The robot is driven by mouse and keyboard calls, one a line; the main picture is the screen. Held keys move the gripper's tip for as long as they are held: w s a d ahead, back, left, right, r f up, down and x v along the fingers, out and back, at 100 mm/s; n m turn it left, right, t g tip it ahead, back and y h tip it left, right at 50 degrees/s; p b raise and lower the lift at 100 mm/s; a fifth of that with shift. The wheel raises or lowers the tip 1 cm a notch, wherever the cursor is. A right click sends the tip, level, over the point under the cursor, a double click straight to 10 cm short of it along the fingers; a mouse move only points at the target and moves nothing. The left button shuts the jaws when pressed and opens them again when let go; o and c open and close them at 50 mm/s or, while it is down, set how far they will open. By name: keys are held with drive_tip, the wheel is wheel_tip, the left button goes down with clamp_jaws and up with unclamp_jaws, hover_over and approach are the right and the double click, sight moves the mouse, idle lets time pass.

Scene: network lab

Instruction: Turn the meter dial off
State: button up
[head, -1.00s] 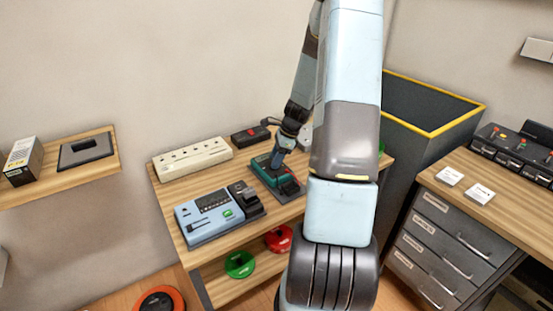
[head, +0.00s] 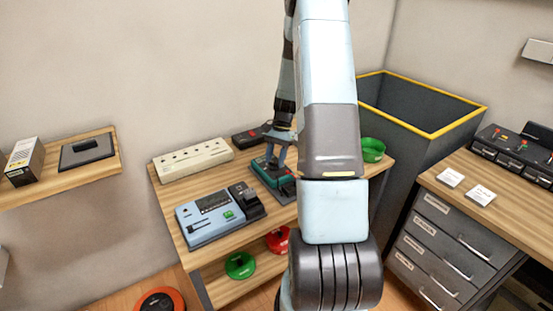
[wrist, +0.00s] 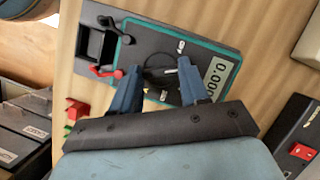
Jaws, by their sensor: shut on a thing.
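The meter (head: 262,172) stands on the wooden bench and is partly covered by my gripper (head: 277,160) in the head view. In the wrist view the meter (wrist: 140,35) is a dark box with a teal rim and a display (wrist: 218,77) with digits. Its round dark dial (wrist: 160,66) with a pale pointer mark lies between my two blue fingers. My gripper (wrist: 158,82) is shut on the dial, one finger on each side. Red and black leads (wrist: 108,72) sit at the meter's left end.
A blue-grey device (head: 212,217) is in front left of the meter. A white power strip (head: 194,160) and a dark box with a red button (head: 248,136) are behind.

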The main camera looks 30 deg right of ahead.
drive_tip(key=n, duration=0.1)
drive_tip(key=n+g+h, duration=0.1)
drive_tip(key=n, duration=0.2)
drive_tip(key=shift+w+a+n, duration=0.2)
drive_tip(key=shift+w+n, duration=0.05)
drive_tip(key=shift+n, duration=0.05)
drive_tip(key=shift+a+n+g+h, duration=0.1)
drive_tip(key=shift+n+g+h, duration=0.5)
drive_tip(key=shift+n, duration=1.3)
drive_tip(key=o, duration=1.1)
drive_tip(key=shift+c, duration=0.2)
drive_tip(key=v, duration=1.3)
drive_tip(key=shift+r, duration=0.35)
